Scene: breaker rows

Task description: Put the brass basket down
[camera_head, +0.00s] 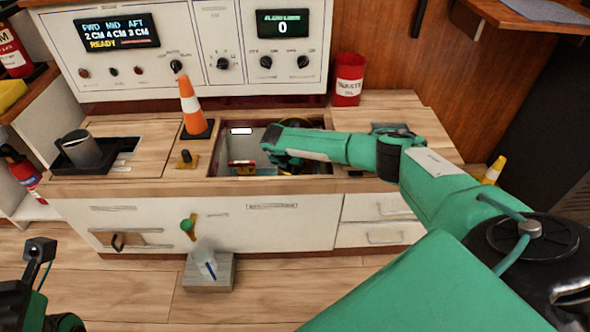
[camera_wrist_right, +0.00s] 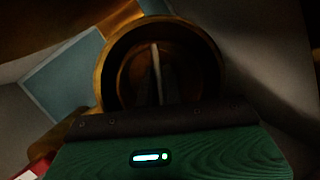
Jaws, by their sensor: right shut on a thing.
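The brass basket (camera_wrist_right: 108,62) fills the middle of the right wrist view as a round, dark-centred brass rim. The fingers of my right gripper (camera_wrist_right: 157,75) reach into that round opening and are shut on part of the basket; the exact grip point is too dark to see. In the head view my right gripper (camera_head: 275,142) is down at the recessed well (camera_head: 235,180) in the counter, and my arm hides most of the basket there. Whether the basket touches the well floor cannot be told. My left gripper (camera_head: 40,250) is at the lower left, away from the counter, its jaws unclear.
An orange cone (camera_head: 190,105) and a small brass knob (camera_head: 186,160) stand left of the well. A grey cup (camera_head: 83,148) sits in a black tray further left. A red waste can (camera_head: 348,80) stands behind. A panel with displays (camera_head: 118,32) backs the counter.

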